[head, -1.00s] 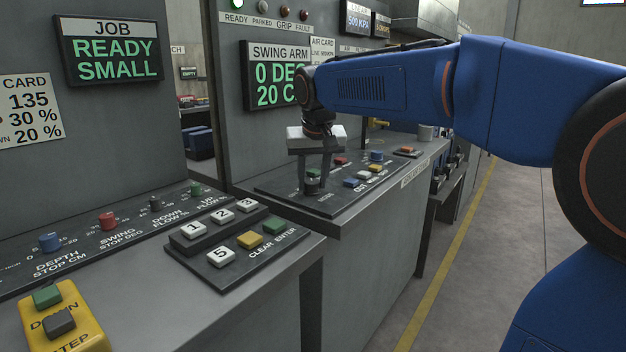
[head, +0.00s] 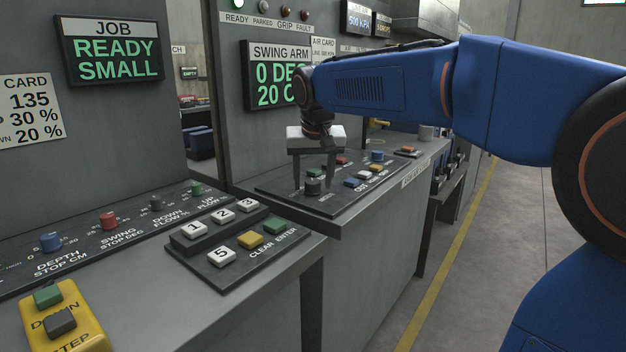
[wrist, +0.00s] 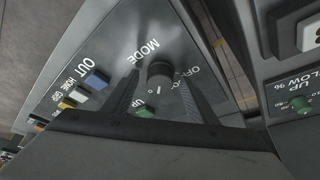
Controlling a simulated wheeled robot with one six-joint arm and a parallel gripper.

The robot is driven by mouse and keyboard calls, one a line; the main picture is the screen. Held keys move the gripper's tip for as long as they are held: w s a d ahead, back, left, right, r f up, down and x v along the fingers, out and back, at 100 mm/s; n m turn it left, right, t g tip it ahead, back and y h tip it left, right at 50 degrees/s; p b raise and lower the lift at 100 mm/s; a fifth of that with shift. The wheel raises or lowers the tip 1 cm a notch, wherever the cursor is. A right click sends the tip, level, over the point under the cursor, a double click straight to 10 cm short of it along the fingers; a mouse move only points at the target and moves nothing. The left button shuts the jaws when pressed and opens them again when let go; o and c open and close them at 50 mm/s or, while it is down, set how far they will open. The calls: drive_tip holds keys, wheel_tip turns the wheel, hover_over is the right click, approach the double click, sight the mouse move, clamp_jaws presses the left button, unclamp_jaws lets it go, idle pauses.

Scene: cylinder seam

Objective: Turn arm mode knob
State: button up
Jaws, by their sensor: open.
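The mode knob is a dark round knob (head: 313,187) on the swing arm's sloped control panel. In the wrist view the knob (wrist: 158,76) stands beside the MODE lettering and has a small white mark. My gripper (head: 313,183) points down over the panel with its two fingers spread on either side of the knob. In the wrist view the gripper's fingers (wrist: 155,90) flank the knob, with a visible gap on each side. Whether the fingertips touch the panel cannot be told.
A green button (wrist: 145,111) is close to the knob. Blue, white, yellow and red buttons share the panel, including a blue one (wrist: 96,79). The swing arm display (head: 277,75) is on the wall behind. A numbered keypad (head: 222,257) sits on the nearer console.

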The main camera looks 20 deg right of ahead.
drive_tip(key=v, duration=1.7)
drive_tip(key=shift+r, duration=0.2)
drive_tip(key=shift+s+d, duration=0.1)
drive_tip(key=shift+s, duration=0.05)
drive_tip(key=s+d+f, duration=0.2)
drive_tip(key=s+f, duration=0.6)
drive_tip(key=f, duration=0.3)
drive_tip(key=s+d+f+n, duration=0.1)
drive_tip(key=s+d+f, duration=0.2)
drive_tip(key=s+f, duration=0.6)
drive_tip(key=s+d+f+n, duration=0.1)
drive_tip(key=s+d+f, duration=0.2)
drive_tip(key=s+f, duration=0.6)
wheel_tip(320, 180, down, 6)
drive_tip(key=shift+f+y, duration=0.15)
drive_tip(key=shift+y, duration=0.25)
drive_tip(key=shift+s+d, duration=0.1)
